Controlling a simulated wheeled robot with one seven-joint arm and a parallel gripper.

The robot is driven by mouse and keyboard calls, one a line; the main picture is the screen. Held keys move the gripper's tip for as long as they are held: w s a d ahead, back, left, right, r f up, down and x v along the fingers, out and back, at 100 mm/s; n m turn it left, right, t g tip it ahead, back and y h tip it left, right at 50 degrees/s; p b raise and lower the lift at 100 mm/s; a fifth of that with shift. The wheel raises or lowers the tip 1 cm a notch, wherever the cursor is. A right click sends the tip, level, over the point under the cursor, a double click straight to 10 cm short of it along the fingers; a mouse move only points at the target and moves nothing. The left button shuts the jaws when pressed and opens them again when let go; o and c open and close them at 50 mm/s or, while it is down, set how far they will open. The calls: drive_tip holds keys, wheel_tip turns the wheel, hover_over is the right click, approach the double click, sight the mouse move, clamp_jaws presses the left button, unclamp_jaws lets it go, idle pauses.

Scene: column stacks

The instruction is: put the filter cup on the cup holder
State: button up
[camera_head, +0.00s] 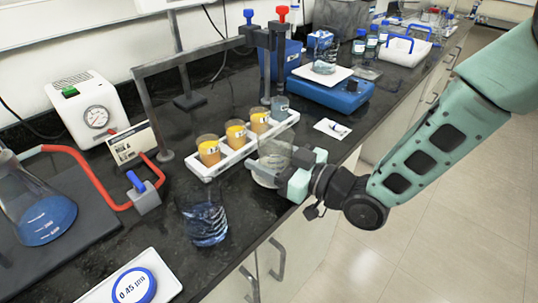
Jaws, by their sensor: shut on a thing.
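My gripper (296,172) is shut on a clear, see-through cup (268,168), which looks like the filter cup. The cup is roughly upright at the bench's front edge. Whether its base touches the bench is unclear. Just behind it is a long white rack (204,171), which seems to be the cup holder. The rack carries three cups of orange liquid (236,136) and a blue-grey cup (280,106) at its far right end. The held cup overlaps the rack's front edge in the picture, so any contact between them cannot be told.
A glass beaker (205,222) stands left of the held cup. A dark metal frame (190,62) with red and blue valves rises behind the rack. A blue scale (335,92) stands beyond its right end. A white tray (170,284) with a round 0.45 µm piece lies front left.

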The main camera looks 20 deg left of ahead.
drive_tip(key=o, duration=1)
drive_tip(key=shift+r, duration=0.15)
drive_tip(key=b+v, duration=0.2)
drive_tip(key=v, duration=1)
